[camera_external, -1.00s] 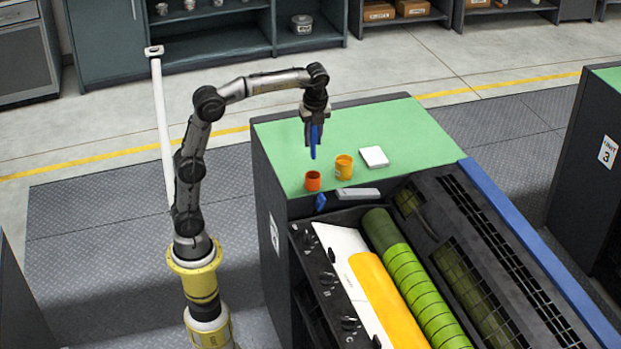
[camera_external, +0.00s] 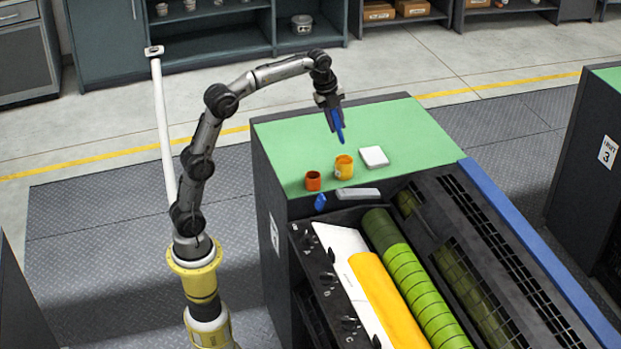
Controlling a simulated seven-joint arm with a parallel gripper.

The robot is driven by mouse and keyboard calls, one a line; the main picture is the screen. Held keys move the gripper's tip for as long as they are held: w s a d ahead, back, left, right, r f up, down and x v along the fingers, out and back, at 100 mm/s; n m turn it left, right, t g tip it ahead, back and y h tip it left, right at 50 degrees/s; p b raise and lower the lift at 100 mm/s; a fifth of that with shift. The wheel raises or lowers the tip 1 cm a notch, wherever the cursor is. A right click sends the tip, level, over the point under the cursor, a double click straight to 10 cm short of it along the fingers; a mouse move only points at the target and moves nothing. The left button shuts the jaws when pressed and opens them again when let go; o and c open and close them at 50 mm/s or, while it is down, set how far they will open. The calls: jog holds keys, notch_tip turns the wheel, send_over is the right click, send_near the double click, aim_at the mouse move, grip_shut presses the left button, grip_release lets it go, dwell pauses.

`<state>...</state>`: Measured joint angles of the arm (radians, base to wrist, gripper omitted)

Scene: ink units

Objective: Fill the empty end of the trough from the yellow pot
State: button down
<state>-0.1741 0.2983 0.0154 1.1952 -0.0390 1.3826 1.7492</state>
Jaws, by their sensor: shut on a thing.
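My gripper (camera_external: 332,106) is shut on a blue spatula-like tool (camera_external: 338,126), which points down and slightly right. The tool's tip is just above the yellow pot (camera_external: 344,170), apparently clear of its rim. The yellow pot stands open and upright on the green top, with a pale label and orange-yellow contents. The trough lies along the machine's left side. Its near part holds yellow ink (camera_external: 388,300); its far end (camera_external: 338,238) is bare white. The tool's grip inside the jaws is hidden.
An orange-red pot (camera_external: 313,181) stands left of the yellow pot. A white pad (camera_external: 374,156) lies to its right and a grey block (camera_external: 358,193) in front. A small blue object (camera_external: 320,202) is at the edge. Green rollers (camera_external: 408,275) flank the trough. The back of the green top (camera_external: 405,118) is clear.

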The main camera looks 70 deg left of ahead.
jog(key=shift+s+x, duration=0.2)
jog(key=shift+x, duration=1.3)
jog(key=shift+s+x, duration=0.2)
jog(key=shift+x, duration=1.3)
jog(key=shift+s+x, duration=0.2)
jog(key=shift+x, duration=1.3)
jog(key=shift+d+f, duration=0.15)
jog(key=shift+w+r+v, duration=0.1)
jog(key=shift+w+v, duration=0.2)
jog(key=shift+v, duration=0.95)
jog(key=shift+w+r+v, duration=0.1)
jog(key=shift+w+v, duration=0.2)
jog(key=shift+v, duration=0.95)
jog(key=shift+w+r+v, duration=0.1)
jog(key=shift+w+v, duration=0.2)
jog(key=shift+v, duration=0.95)
